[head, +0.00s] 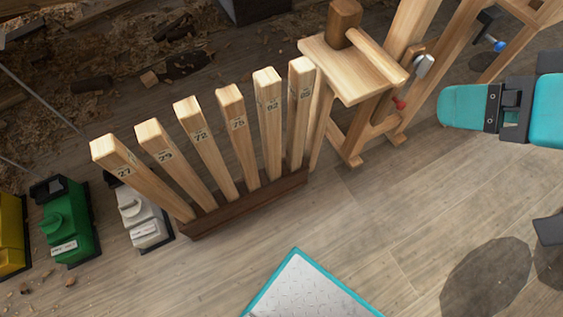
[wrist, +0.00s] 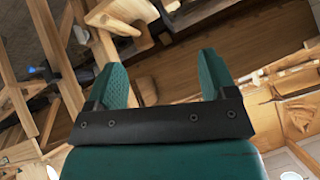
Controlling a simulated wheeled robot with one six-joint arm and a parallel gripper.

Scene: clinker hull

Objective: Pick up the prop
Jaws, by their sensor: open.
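Several square wooden props (head: 206,150) stand fanned out in a dark wooden rack (head: 245,205), left of centre in the head view. Their upper ends carry small printed numbers, such as 72 and 75. Which one is meant cannot be told. The props cannot be clearly made out there.
A wooden stand (head: 345,70) with clamps is between the rack and my gripper. Green (head: 67,222), white (head: 143,218) and yellow (head: 12,235) devices sit at the left. A teal-edged pale panel (head: 310,290) is at the bottom. Wood debris covers the upper left; planks right of the rack are clear.

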